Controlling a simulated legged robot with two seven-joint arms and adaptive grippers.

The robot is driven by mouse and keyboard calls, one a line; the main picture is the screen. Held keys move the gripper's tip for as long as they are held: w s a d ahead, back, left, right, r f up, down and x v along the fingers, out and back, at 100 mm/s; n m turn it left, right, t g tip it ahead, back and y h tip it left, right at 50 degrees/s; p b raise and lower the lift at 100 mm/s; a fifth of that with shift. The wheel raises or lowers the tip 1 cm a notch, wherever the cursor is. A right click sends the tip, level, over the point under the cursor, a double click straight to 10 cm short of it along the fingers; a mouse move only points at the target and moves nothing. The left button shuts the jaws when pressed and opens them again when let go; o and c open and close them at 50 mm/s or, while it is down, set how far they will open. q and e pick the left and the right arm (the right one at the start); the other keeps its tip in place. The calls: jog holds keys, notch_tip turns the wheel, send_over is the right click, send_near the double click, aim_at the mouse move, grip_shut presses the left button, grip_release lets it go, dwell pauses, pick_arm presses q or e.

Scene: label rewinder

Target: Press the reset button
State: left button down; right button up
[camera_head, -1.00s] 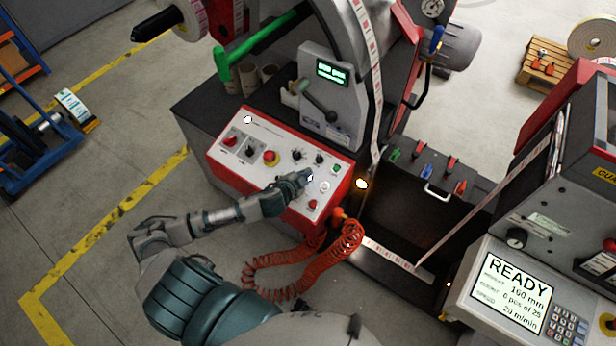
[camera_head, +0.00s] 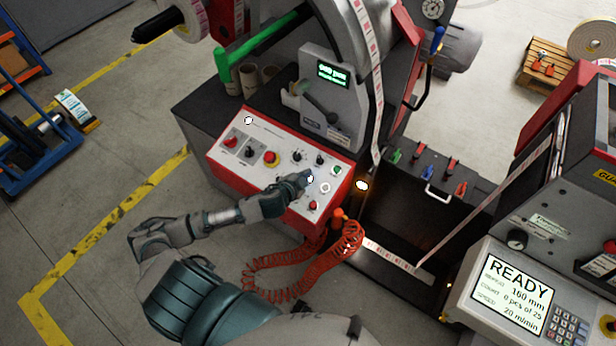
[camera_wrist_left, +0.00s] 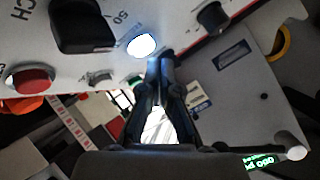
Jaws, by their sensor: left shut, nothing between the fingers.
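The red-edged white control panel (camera_head: 275,148) carries several buttons and knobs. Its labels are too small to read, so I cannot tell by label which one is the reset button. My left gripper (camera_head: 307,178) is shut and empty, with its tips low over the panel's right part. A pale lit button (camera_wrist_left: 142,45) shows just beside the fingertips (camera_wrist_left: 162,62) in the left wrist view. I cannot tell whether the tips touch it. In the head view a white button (camera_head: 324,187), a green button (camera_head: 337,170) and a red button (camera_head: 313,205) lie near the gripper. My right gripper is not in view.
A coiled orange hose (camera_head: 300,278) hangs in front. A READY screen (camera_head: 512,292) stands at the lower right.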

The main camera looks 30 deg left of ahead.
pick_arm(q)
jog(key=shift+f, duration=0.1)
jog(key=shift+f, duration=0.2)
jog(key=shift+w+d+f, duration=0.1)
jog(key=shift+w+f, duration=0.05)
jog(key=shift+f, duration=0.3)
dwell(0.8)
jog(key=shift+s+r+p, duration=0.2)
jog(key=shift+r+p, duration=0.65)
jog(key=shift+p, duration=0.15)
jog(key=r+p, duration=0.2)
jog(key=s+r+p, duration=0.1)
jog(key=r+p, duration=0.1)
jog(key=p, duration=0.1)
jog(key=shift+s+r, duration=0.2)
jog(key=shift+r, duration=0.2)
